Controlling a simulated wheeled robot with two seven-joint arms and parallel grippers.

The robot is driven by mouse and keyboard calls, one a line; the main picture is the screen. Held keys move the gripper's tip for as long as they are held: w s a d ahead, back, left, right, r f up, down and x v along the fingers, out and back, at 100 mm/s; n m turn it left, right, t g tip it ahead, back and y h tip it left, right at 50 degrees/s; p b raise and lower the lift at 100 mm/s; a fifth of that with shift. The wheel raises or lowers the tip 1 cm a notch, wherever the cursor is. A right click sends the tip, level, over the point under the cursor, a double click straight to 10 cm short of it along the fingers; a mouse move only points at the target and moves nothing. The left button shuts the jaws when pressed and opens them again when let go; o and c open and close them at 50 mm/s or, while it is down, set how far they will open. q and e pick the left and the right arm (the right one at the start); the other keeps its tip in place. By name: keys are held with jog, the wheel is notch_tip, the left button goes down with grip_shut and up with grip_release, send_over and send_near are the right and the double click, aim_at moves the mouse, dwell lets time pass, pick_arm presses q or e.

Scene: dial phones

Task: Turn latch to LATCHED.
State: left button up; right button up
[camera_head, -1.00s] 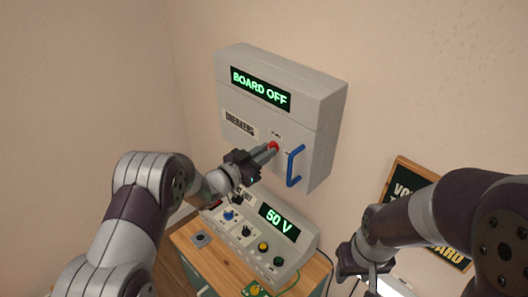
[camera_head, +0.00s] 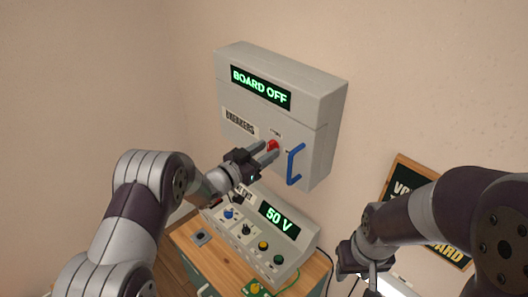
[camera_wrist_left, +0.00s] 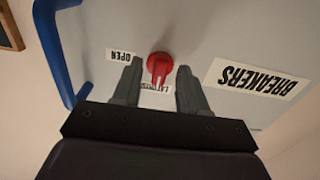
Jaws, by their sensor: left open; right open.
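The red latch knob (camera_head: 272,146) is on the front of the grey breaker box (camera_head: 309,150), left of its blue handle (camera_head: 295,165). In the left wrist view the red latch (camera_wrist_left: 160,67) lies between the fingertips, with an OPEN label (camera_wrist_left: 121,56) on one side and a partly hidden label, seemingly LATCHED (camera_wrist_left: 155,88), near its pointed end. I cannot tell which label it points at. My left gripper (camera_head: 271,150) is open, its fingers on either side of the latch; contact is unclear. My right gripper (camera_head: 357,268) is open and empty, away at the lower right.
The box display (camera_head: 261,88) reads BOARD OFF. Below is a grey console (camera_head: 290,255) with knobs, buttons and a 50 V display (camera_head: 279,221), on a wooden-topped cabinet (camera_head: 185,235). A framed sign (camera_head: 402,178) hangs at right.

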pick_arm(q)
jog(key=b+v, duration=0.1)
jog(key=v, duration=1.1)
jog(key=shift+s+a, duration=0.25)
jog(key=s+a+f+n+g+y, duration=0.2)
jog(key=a+f+n+g+y, duration=0.15)
jog(key=a+f+y, duration=0.55)
jog(key=s+a+f+n+g+y, duration=0.2)
jog(key=s+a+g+y, duration=0.1)
jog(key=s, duration=0.3)
jog(key=s+d+r+n+g+p, duration=0.1)
jog(key=s+r+g, duration=0.1)
jog(key=s+r, duration=0.2)
jog(key=s+d+r+n+g+p, duration=0.1)
jog(key=s+r, duration=0.4)
jog(key=s, duration=0.6)
jog(key=shift+d+n+g+y+p, duration=0.4)
jog(key=shift+n+g+p, duration=0.2)
jog(key=shift+g, duration=0.35)
